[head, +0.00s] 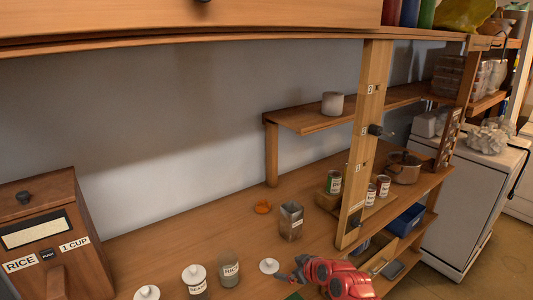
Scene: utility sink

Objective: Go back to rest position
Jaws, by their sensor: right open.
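My right gripper (294,268) is low in the head view, at the end of my red arm, near the front edge of the wooden counter. It is open, and I see nothing between its fingers. A white round lid (269,266) lies on the counter just to its left. My left gripper is not in view.
A rice dispenser (50,240) stands at the left. A wooden post (364,140), cans (384,186) and a pot (404,168) stand right. The back-middle counter is clear.

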